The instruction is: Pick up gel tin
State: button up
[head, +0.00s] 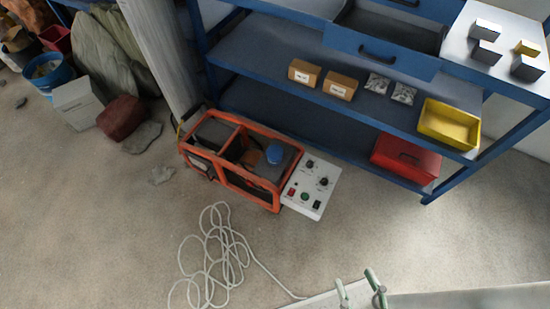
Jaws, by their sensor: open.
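I cannot make out a gel tin anywhere in the head view. Nothing in sight is clearly a tin of gel, and labels on small items are too small to read.
A blue shelf rack (300,112) holds cardboard boxes (304,73), a yellow bin (449,124) and a red case (406,159). An orange-framed generator (247,190) and a loose white cable (225,262) are on the floor.

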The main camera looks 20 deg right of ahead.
aim_at(274, 153)
jog(key=i+l+z, duration=0.1)
jog(key=i, duration=0.45)
jog(key=i+l+z, duration=0.15)
jog(key=i+l, duration=0.15)
jog(key=i, duration=0.2)
